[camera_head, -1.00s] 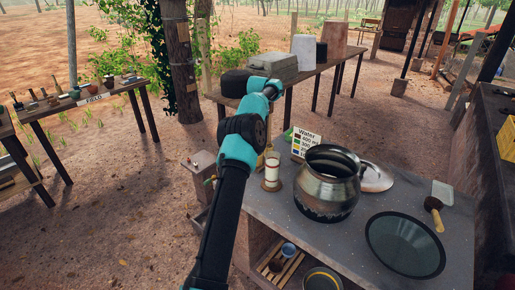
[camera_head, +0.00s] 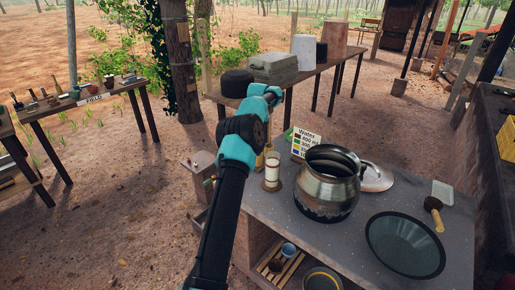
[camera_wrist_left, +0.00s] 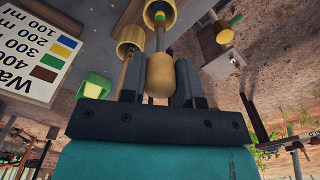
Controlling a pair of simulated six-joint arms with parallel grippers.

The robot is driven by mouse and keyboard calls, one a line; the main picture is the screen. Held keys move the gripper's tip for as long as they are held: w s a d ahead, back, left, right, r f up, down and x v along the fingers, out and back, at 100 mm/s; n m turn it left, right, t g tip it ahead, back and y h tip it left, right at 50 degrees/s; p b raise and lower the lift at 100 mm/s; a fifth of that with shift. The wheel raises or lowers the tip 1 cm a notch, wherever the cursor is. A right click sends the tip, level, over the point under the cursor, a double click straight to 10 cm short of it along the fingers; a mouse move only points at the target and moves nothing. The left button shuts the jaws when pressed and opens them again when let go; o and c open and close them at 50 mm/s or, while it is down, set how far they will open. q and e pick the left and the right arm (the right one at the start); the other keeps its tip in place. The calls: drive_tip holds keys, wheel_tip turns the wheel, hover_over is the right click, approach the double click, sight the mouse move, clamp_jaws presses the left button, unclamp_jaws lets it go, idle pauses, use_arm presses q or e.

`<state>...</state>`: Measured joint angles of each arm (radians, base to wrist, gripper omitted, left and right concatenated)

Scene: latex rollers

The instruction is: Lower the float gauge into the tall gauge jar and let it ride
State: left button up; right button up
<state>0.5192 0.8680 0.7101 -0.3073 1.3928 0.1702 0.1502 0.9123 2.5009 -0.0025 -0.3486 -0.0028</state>
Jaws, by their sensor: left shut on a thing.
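The tall gauge jar (camera_head: 273,174) stands upright on a round tan base near the left edge of the grey counter, pale inside. My left gripper (camera_wrist_left: 158,85) is shut on the tan wooden knob of the float gauge (camera_wrist_left: 160,73). In the wrist view, the gauge's colour-banded stem runs from the knob towards a cream, rounded end at the top edge. A tan cylindrical piece (camera_wrist_left: 129,38) shows beside the stem; I cannot tell whether it is part of the jar. My right gripper is not in view.
A water card (camera_head: 305,143) stands behind the jar and shows upside down in the wrist view. A big metal pot (camera_head: 327,186) stands right of the jar. A dark shallow bowl (camera_head: 404,245) and a wooden-handled tool (camera_head: 434,210) lie farther right. The counter's front middle is clear.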

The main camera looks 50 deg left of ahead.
use_arm(q)
drive_tip(key=shift+r, duration=0.6)
idle(0.4)
